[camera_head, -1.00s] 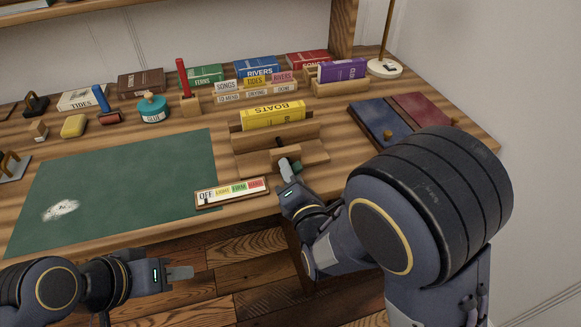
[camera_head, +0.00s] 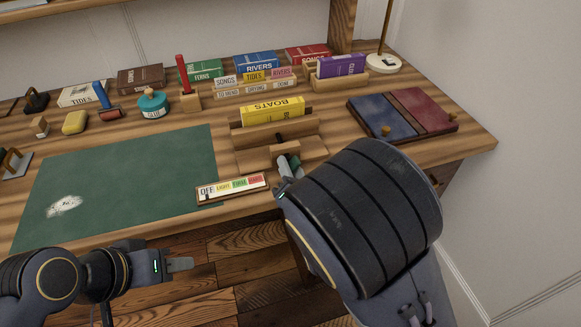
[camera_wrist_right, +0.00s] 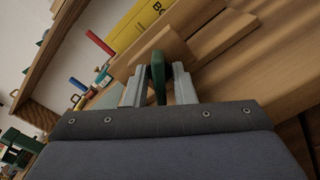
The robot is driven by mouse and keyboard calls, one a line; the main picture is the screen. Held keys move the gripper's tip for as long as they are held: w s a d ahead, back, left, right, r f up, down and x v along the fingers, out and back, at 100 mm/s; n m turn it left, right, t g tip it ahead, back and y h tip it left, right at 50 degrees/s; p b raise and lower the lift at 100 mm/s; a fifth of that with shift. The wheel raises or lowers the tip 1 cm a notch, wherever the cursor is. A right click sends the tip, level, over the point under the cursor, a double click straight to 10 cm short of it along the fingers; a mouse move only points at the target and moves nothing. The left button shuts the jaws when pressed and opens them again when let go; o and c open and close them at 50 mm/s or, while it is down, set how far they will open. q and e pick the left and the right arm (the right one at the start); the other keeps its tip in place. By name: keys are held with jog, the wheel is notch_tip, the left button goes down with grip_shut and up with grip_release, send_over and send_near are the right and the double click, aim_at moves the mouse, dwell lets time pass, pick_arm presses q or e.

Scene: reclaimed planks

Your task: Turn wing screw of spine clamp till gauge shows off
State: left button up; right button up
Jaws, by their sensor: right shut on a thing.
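The wooden spine clamp (camera_head: 255,159) stands at the desk's front edge and holds the yellow BOATS book (camera_head: 272,112) upright. My right gripper (camera_head: 289,167) is at the clamp's front, mostly hidden behind my arm. In the right wrist view its fingers (camera_wrist_right: 158,88) are shut on the dark green wing screw (camera_wrist_right: 157,72). The gauge (camera_head: 232,188) lies left of the gripper, with OFF, LIGHT, FIRM and a red last field.
A green mat (camera_head: 120,185) covers the desk's left middle. Blue and red boards (camera_head: 405,113) lie at the right. Several books, a glue pot (camera_head: 152,105), a red-handled tool (camera_head: 182,73) and lettered blocks (camera_head: 253,83) stand behind the clamp.

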jog(key=shift+f, duration=0.1)
jog(key=o, duration=0.7)
jog(key=shift+v, duration=3.95)
